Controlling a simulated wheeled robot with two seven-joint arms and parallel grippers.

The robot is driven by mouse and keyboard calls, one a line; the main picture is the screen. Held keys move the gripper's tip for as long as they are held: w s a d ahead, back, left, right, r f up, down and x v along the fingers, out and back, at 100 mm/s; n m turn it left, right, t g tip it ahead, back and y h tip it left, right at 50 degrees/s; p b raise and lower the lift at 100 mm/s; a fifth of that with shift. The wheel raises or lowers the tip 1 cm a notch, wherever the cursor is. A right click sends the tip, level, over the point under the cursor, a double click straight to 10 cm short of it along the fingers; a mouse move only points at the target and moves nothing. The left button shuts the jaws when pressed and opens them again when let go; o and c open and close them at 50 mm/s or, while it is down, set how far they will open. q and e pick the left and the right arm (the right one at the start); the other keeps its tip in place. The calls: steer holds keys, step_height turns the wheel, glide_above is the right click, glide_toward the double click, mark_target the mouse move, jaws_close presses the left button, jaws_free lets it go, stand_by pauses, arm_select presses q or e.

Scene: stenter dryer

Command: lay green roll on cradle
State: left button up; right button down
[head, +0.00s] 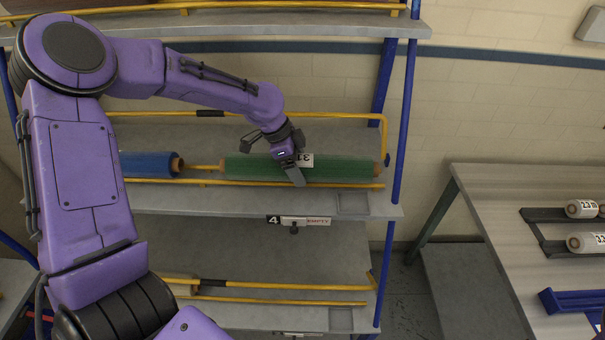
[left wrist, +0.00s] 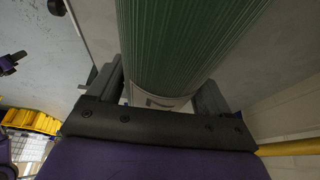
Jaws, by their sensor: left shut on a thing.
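The green roll (head: 340,169) lies lengthwise on the middle shelf (head: 250,200), between yellow rails. A white label marked 31 shows on it, beside my gripper. My left gripper (head: 290,166) reaches down from above and is shut on the green roll near its middle. In the left wrist view the green roll (left wrist: 185,40) sits between the two dark fingers. On the table at the right, a dark rack (head: 538,232) holds white rolls. A blue cradle-like holder (head: 560,302) lies in front of it. I cannot tell which one is the cradle. My right gripper is not in view.
A blue roll (head: 148,165) lies left of the green roll on the same shelf. Blue posts (head: 402,120) and a yellow rail (head: 330,182) bound the shelf. A floor gap separates the shelf from the grey table (head: 495,190). A lower shelf (head: 290,260) has yellow rails.

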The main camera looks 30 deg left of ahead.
arm_select(q)
steer(key=shift+w+f, duration=0.15)
steer(key=shift+w, duration=0.3)
steer(key=o, duration=1.5)
steer(key=shift+s, duration=0.15)
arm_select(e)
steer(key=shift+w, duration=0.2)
arm_select(q)
steer(key=v, duration=0.9)
steer(key=shift+b, duration=0.35)
steer(key=shift+p+v, duration=0.8)
steer(key=shift+v, duration=0.45)
steer(key=shift+r, duration=0.35)
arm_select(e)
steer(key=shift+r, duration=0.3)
arm_select(q)
steer(key=shift+f, duration=0.1)
